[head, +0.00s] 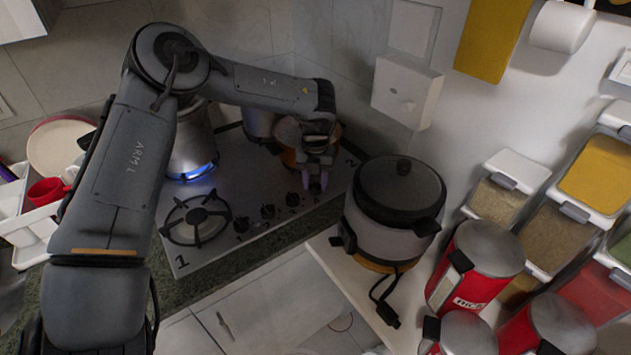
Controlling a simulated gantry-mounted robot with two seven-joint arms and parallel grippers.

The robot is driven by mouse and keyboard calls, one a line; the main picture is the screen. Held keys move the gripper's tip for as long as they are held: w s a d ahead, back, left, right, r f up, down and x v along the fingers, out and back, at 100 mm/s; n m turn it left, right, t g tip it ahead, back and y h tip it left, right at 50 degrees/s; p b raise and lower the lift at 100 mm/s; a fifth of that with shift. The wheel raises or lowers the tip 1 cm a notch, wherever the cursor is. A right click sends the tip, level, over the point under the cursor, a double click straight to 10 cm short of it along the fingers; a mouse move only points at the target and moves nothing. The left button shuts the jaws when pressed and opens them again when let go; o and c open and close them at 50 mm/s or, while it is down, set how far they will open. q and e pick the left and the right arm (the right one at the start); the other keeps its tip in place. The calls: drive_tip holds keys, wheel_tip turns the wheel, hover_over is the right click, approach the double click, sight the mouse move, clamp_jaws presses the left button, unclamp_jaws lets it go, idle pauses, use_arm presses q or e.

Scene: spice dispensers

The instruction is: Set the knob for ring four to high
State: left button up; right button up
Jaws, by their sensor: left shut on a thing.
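The steel stove (230,165) has a row of black knobs along its front edge. Three stand clear: the left one (241,224), the middle one (268,211) and the one right of it (292,199). My left gripper (315,184) reaches down from above at the right end of the row and is shut on the rightmost knob, which its fingers mostly hide. The knob's setting cannot be read. A blue flame (197,173) burns under the tall pot at the back left. The number 1 is at the stove's front left corner, 2 at its right corner.
The front left burner (196,219) is bare. A rice cooker (396,205) stands close right of my gripper. Red canisters (482,262) are farther right.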

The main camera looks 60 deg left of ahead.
sight(316, 184)
use_arm(q)
drive_tip(key=shift+m, duration=0.7)
drive_tip(key=o, duration=1.1)
drive_tip(key=shift+c, duration=0.2)
wheel_tip(316, 184, up, 11)
drive_tip(key=shift+b, duration=0.3)
